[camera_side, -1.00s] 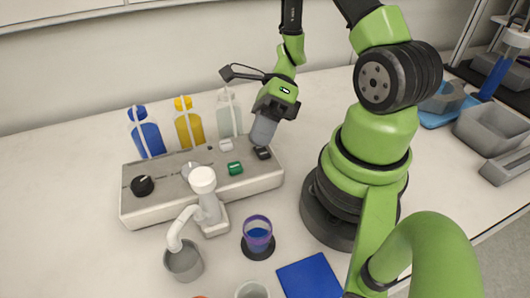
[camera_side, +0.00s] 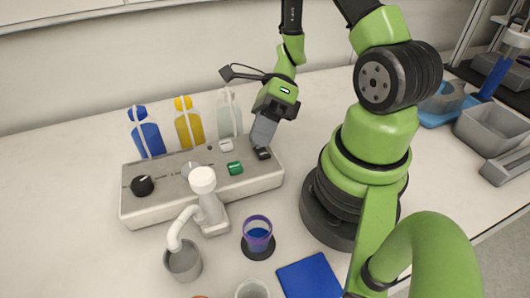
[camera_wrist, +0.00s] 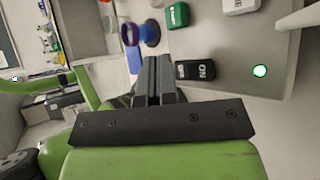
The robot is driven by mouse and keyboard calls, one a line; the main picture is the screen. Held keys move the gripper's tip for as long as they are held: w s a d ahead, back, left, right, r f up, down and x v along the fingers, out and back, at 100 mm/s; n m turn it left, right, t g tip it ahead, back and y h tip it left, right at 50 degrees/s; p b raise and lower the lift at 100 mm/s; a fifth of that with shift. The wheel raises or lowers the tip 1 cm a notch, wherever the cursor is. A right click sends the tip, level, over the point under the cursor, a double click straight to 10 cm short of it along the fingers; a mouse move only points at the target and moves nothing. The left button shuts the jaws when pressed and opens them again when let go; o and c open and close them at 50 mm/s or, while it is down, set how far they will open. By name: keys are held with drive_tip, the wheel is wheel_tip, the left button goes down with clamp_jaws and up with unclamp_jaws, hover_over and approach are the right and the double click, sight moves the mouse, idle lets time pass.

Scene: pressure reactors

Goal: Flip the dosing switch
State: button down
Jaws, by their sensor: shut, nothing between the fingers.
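A black rocker switch (camera_side: 263,153) sits at the right end of the grey control box (camera_side: 255,184). In the wrist view this switch (camera_wrist: 194,70) carries white ON lettering. My gripper (camera_side: 259,144) is shut and empty, with its fingertips close above or at the black switch; contact cannot be told. In the wrist view the closed fingers (camera_wrist: 154,62) lie just left of the switch. A green switch (camera_side: 235,168) and a white switch (camera_side: 226,145) are on the same panel.
Blue (camera_side: 148,139), yellow (camera_side: 188,129) and clear (camera_side: 229,120) bottles stand behind the box. A black knob (camera_side: 142,185) is at its left. A white dispensing arm (camera_side: 208,207), a grey beaker (camera_side: 184,262) and a purple-rimmed cup (camera_side: 257,234) stand in front.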

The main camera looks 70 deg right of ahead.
drive_tip(key=shift+f, duration=0.15)
drive_tip(key=shift+f, duration=0.3)
drive_tip(key=shift+s+a+f, duration=0.1)
drive_tip(key=shift+a+f, duration=0.05)
drive_tip(key=shift+f, duration=0.25)
idle(0.7)
drive_tip(key=shift+r, duration=0.1)
drive_tip(key=shift+r, duration=0.75)
drive_tip(key=shift+r, duration=0.1)
drive_tip(key=shift+w+d+r, duration=0.15)
drive_tip(key=shift+r, duration=0.65)
drive_tip(key=shift+w+d+r, duration=0.2)
drive_tip(key=shift+r, duration=0.55)
drive_tip(key=shift+w+d+r, duration=0.15)
drive_tip(key=shift+r, duration=0.65)
